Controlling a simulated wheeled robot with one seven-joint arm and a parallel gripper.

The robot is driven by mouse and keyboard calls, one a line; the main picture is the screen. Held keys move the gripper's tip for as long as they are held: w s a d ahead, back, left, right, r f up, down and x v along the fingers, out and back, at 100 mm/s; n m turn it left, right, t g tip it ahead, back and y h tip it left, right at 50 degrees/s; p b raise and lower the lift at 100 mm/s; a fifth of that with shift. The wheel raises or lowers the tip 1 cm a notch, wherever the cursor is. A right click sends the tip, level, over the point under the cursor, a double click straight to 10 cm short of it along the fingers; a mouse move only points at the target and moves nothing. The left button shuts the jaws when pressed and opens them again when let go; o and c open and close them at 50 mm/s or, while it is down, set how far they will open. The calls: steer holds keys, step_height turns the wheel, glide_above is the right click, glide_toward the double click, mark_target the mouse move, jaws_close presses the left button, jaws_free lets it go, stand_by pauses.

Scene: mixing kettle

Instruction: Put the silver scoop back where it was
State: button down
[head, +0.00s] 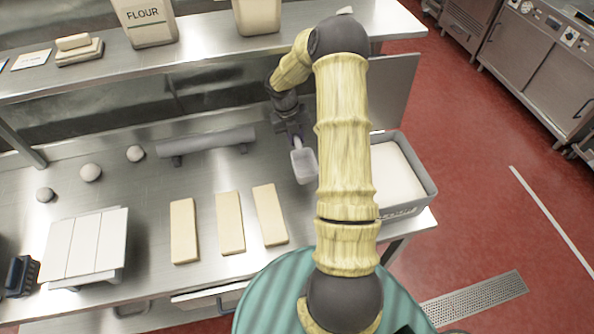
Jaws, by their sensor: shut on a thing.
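The silver scoop (304,166) hangs from my gripper (295,138) over the right part of the steel counter (150,215). My gripper is shut on its handle, and the scoop's bowl points toward the front. I cannot tell how far above the counter it is. A grey bin (428,178) of white powder stands to the right of the scoop at the counter's right end. My arm hides the bin's left side and part of the counter.
A grey roller on a stand (205,141) lies left of my gripper. Several pale slabs (229,222) and round dough balls (91,172) are on the counter. A shelf (210,40) above holds a flour container (147,22). Bare counter lies between roller and slabs.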

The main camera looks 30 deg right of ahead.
mark_target(296, 146)
steer(key=shift+w+a+p+x, duration=0.1)
steer(key=shift+a+p+x, duration=0.15)
steer(key=shift+x, duration=0.8)
steer(key=shift+w+a+p+x, duration=0.15)
steer(key=shift+p+x, duration=0.1)
steer(key=shift+x, duration=0.75)
steer(key=shift+f, duration=0.15)
steer(key=shift+w+a+p+x, duration=0.15)
steer(key=shift+p+x, duration=0.2)
steer(key=shift+x, duration=0.65)
steer(key=shift+w+a+p+x, duration=0.1)
steer(key=shift+a+p+x, duration=0.2)
steer(key=shift+x, duration=0.65)
steer(key=shift+d+f, duration=0.15)
steer(key=c, duration=1.3)
jaws_free()
steer(key=shift+f, duration=0.1)
steer(key=s+b+v, duration=0.1)
steer(key=b+v, duration=0.1)
steer(key=v, duration=0.5)
steer(key=shift+w+r, duration=0.4)
steer(key=shift+w, duration=0.15)
